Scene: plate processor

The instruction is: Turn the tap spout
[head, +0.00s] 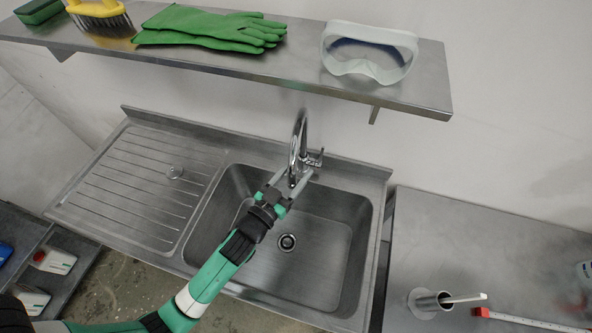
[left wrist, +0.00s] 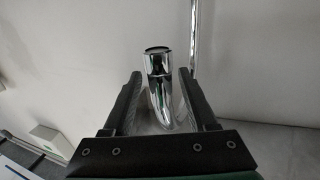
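The chrome tap (head: 299,140) stands at the back edge of the sink, with a tall curved spout and a small lever at its right. My left gripper (head: 291,180) reaches over the sink to the spout's outlet end. In the left wrist view, the spout end (left wrist: 158,72) rises between the two dark fingers of the left gripper (left wrist: 160,95). The fingers are apart, with a gap clear on the left; contact on the right I cannot tell. The tap's upright pipe (left wrist: 194,40) shows behind. My right gripper is not in view.
The steel sink basin (head: 320,225) has a ribbed drainboard (head: 130,185) with a small clear object on it. A shelf (head: 290,55) above holds green gloves, goggles and a brush. A bench (head: 480,240) at right bears a metal cup.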

